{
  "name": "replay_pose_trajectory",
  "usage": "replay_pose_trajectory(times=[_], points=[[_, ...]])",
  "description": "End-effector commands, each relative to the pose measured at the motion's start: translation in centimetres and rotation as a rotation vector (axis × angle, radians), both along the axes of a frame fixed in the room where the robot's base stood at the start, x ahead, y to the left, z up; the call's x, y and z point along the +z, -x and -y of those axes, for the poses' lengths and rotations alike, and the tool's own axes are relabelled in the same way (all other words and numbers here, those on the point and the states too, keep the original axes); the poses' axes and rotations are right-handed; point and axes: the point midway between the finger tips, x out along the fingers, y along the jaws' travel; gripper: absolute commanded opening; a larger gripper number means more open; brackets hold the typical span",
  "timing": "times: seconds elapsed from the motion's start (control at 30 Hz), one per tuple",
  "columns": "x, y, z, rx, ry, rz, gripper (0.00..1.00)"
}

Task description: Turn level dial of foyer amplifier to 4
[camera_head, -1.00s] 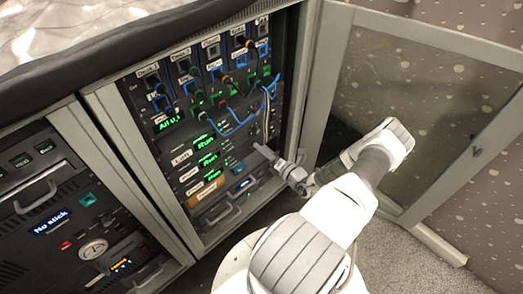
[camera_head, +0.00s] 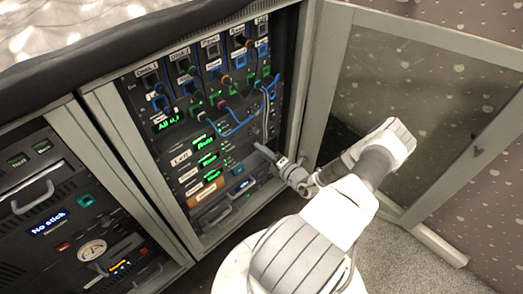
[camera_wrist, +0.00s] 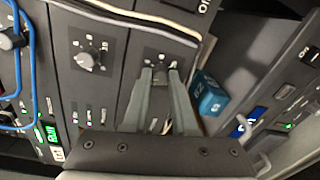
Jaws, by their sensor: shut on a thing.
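In the wrist view, my gripper (camera_wrist: 160,74) is shut on a small dark dial (camera_wrist: 159,78) on a grey amplifier panel, one finger on each side. The fingers hide much of the dial and its scale, so I cannot read its setting. No label readable here tells which is the foyer amplifier. In the head view, my gripper (camera_head: 264,152) reaches the right side of the open rack's front; the held dial is hidden there.
Blue and pale cables (camera_head: 238,125) hang across the rack front, close to my gripper. An open glazed door (camera_head: 400,110) stands right of the arm. A blue box-like part (camera_wrist: 208,97) lies right of the fingers. Another rack (camera_head: 60,210) stands at left.

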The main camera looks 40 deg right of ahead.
Motion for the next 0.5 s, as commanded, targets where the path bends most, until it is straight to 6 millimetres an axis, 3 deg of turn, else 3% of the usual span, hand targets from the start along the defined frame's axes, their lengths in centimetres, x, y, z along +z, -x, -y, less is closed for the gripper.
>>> replay_pose_trajectory(times=[0.1,0.13,0.27,0.5], points=[[-0.16,0.18,-0.04,0.0,-0.001,-0.004,0.0],[-0.16,0.18,-0.04,0.0,-0.001,-0.004,0.31],[-0.11,0.13,-0.03,0.0,0.0,-0.003,0.54],[-0.05,0.07,-0.02,0.001,0.001,-0.001,0.56]])
